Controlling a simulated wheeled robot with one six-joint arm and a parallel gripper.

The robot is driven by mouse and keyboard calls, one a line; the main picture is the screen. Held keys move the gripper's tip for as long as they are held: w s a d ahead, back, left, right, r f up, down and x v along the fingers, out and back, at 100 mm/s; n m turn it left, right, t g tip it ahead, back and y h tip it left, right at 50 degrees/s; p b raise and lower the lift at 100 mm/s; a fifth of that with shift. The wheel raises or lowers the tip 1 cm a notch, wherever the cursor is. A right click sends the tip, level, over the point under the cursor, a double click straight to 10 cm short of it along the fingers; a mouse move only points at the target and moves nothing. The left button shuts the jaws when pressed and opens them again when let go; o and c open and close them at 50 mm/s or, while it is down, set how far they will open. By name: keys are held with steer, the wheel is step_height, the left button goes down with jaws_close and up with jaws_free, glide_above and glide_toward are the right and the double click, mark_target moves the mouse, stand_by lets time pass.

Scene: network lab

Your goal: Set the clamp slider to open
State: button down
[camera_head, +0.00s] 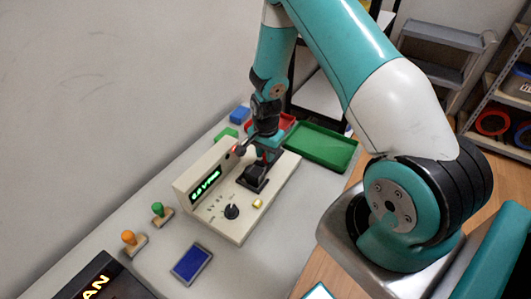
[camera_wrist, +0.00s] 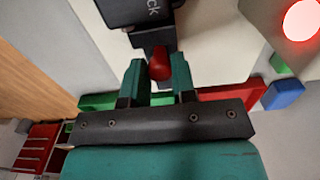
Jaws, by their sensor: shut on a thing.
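The clamp slider has a black housing (camera_head: 253,180) on the right part of the cream device (camera_head: 240,217). In the wrist view the black housing (camera_wrist: 138,10) carries partly cut-off white lettering ending in "ck". The slider's red knob (camera_wrist: 160,63) stands between the teal fingers of my gripper (camera_wrist: 158,82). My gripper is shut on this red knob. In the head view my gripper (camera_head: 267,153) points down at the slider and hides most of the knob. The slider's full travel and any other lettering are hidden.
A red lamp (camera_wrist: 302,20) glows nearby. A green tray (camera_head: 318,148) and blue block (camera_head: 240,115) lie behind.

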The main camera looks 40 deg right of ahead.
steer(key=shift+w+d, duration=0.2)
steer(key=shift+d, duration=0.35)
steer(key=shift+w+d, duration=0.2)
steer(key=shift+d, duration=0.35)
steer(key=shift+w+d, duration=0.15)
steer(key=shift+d, duration=0.2)
steer(key=c, duration=0.9)
jaws_free()
steer(key=shift+r, duration=0.1)
steer(key=shift+r+b, duration=0.3)
steer(key=shift+r, duration=0.05)
step_height(320, 180, up, 17)
steer(key=shift+f+b, duration=0.2)
steer(key=shift+b, duration=0.75)
